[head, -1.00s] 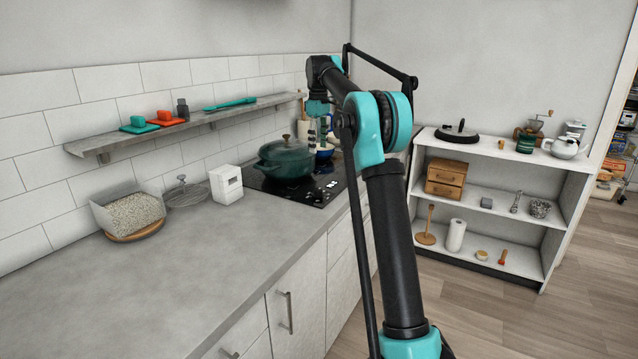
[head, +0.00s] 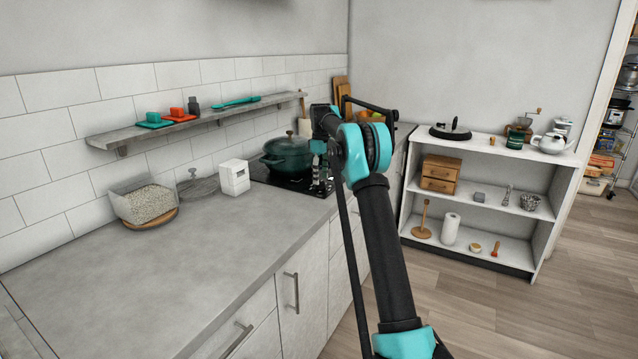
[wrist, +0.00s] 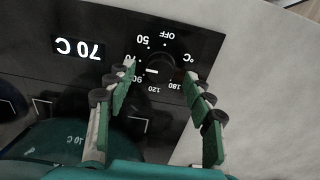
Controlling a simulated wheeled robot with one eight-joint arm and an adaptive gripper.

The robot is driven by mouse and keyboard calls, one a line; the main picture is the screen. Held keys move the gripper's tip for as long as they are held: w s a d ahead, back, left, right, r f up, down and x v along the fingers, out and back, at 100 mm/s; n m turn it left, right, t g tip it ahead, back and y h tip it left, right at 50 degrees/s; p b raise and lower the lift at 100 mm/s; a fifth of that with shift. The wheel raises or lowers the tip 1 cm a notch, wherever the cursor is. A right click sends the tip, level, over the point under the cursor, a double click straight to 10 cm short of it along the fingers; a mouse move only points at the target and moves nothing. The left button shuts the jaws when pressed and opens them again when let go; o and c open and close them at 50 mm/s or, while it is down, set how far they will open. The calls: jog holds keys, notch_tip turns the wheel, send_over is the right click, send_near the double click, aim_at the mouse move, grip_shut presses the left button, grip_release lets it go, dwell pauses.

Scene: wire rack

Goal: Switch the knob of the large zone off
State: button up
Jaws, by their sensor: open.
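The cooktop (head: 262,172) is black and carries a dark green lidded pot (head: 288,154). In the wrist view a round black knob (wrist: 160,68) sits on the black panel, with its white mark toward the left, near the 70 and 90 marks. OFF is printed above it. A lit readout (wrist: 78,49) beside it shows 70 C. My gripper (wrist: 158,80) is open, its green-padded fingers on either side of the knob, apart from it as far as I can tell. In the head view my gripper (head: 320,178) is partly hidden, low over the cooktop's front right.
The pot's green side (wrist: 60,140) is close to the left finger in the wrist view. A white box (head: 234,177) and a grain bin (head: 148,205) stand left on the grey counter (head: 190,260). A wall shelf (head: 200,120) runs behind.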

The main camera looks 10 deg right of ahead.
jog(key=shift+f, duration=0.9)
jog(key=c, duration=1.2)
